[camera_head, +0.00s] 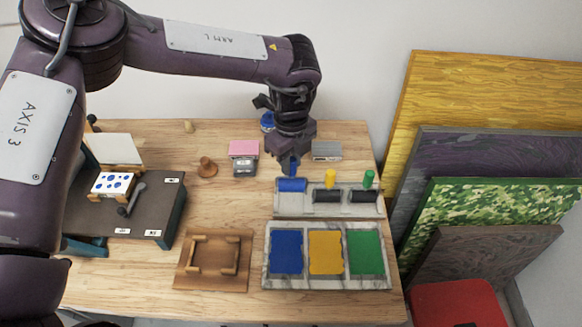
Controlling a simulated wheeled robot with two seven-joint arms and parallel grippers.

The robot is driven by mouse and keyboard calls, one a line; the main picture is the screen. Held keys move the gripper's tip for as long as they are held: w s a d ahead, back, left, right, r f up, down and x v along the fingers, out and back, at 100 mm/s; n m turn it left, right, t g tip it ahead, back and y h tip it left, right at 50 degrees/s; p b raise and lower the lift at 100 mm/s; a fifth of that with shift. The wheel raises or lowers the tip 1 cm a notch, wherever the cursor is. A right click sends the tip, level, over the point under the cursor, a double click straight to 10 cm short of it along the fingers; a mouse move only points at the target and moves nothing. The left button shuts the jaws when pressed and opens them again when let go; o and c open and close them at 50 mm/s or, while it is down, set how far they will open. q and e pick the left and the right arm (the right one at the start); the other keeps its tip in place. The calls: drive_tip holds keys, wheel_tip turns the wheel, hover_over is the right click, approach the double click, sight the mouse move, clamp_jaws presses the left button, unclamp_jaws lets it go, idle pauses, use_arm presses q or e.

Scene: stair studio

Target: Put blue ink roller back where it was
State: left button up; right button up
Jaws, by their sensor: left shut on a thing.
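My left gripper (291,157) reaches down from above and is shut on the blue handle of the blue ink roller. The blue ink roller's barrel (291,185) is over the left section of the pale roller rack (325,211). I cannot tell whether the barrel touches the rack. A roller with a yellow handle (330,177) and one with a green handle (368,179) rest in the rack's middle and right sections, with dark barrels. My right gripper is not in view.
An ink slab (326,284) with blue, yellow and green patches lies in front of the rack. A wooden frame (211,284) is at its left. A pink pad (243,148), a grey block (326,150) and a wooden knob (207,167) stand nearby. Painted panels lean at the right.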

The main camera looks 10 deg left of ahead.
sight(292, 175)
use_arm(q)
wheel_tip(292, 175, down, 3)
drive_tip(key=shift+f+p, duration=0.15)
drive_tip(key=shift+p, duration=0.2)
drive_tip(key=shift+f, duration=0.1)
drive_tip(key=shift+f, duration=0.1)
drive_tip(key=shift+f+b, duration=0.35)
drive_tip(key=shift+f, duration=0.05)
drive_tip(key=o, duration=0.9)
drive_tip(key=shift+s+r, duration=0.1)
